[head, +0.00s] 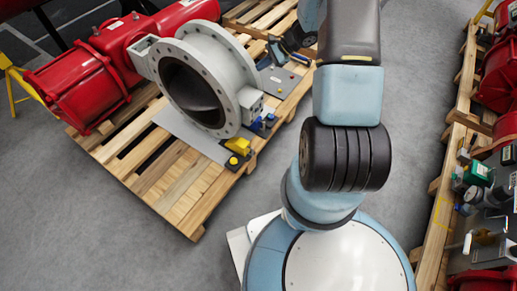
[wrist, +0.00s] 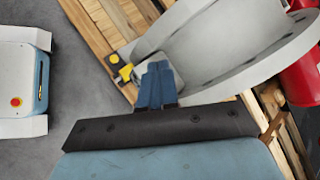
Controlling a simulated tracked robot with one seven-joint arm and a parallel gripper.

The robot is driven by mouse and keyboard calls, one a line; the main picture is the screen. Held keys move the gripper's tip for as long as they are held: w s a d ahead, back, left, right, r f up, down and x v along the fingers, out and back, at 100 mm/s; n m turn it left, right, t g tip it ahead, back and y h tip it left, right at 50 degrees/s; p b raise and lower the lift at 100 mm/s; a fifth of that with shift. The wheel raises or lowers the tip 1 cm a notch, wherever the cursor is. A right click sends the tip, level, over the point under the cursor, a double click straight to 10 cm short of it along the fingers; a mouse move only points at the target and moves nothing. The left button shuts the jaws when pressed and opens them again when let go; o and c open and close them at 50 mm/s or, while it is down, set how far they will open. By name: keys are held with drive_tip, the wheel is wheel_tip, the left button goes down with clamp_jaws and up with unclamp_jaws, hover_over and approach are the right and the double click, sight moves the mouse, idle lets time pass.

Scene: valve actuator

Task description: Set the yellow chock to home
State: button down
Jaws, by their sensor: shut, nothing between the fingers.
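The yellow chock (head: 238,146) rests on the grey plate at the pallet's front corner, beside the large grey flanged valve (head: 207,78). A round yellow knob on a dark base (head: 233,161) is close to it. In the wrist view the chock (wrist: 126,72) lies just left of the blue fingers of my gripper (wrist: 157,84). The fingers are together with nothing between them. They hide part of the plate and valve edge, and the gap to the chock is hard to judge. I cannot make out a marked home spot.
A red actuator (head: 85,85) joins the valve at left. Another pallet (head: 437,215) with red parts and small items stands at right. The grey floor (head: 130,240) in front is clear.

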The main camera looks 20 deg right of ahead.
sight(247, 144)
drive_tip(key=s+d+f+m+t, duration=0.1)
drive_tip(key=d+f+m, duration=0.15)
drive_tip(key=f, duration=0.85)
drive_tip(key=s+d+f+m+t, duration=0.1)
drive_tip(key=s+d+f+m, duration=0.15)
drive_tip(key=f, duration=0.75)
drive_tip(key=s+f+m+h, duration=0.1)
drive_tip(key=s+f+m, duration=0.3)
drive_tip(key=f, duration=0.7)
drive_tip(key=s+f+m+h, duration=0.1)
drive_tip(key=s+f+m, duration=0.1)
drive_tip(key=s+f, duration=0.6)
drive_tip(key=w+r+x, duration=0.1)
drive_tip(key=x, duration=0.6)
drive_tip(key=w+a+r+x, duration=0.1)
drive_tip(key=w+x, duration=0.1)
drive_tip(key=x, duration=0.6)
drive_tip(key=shift+t, duration=0.3)
drive_tip(key=shift+w+a+r, duration=0.1)
drive_tip(key=shift+w+a, duration=0.7)
drive_tip(key=shift+w, duration=0.3)
drive_tip(key=shift+w+a, duration=0.85)
drive_tip(key=shift+w, duration=0.25)
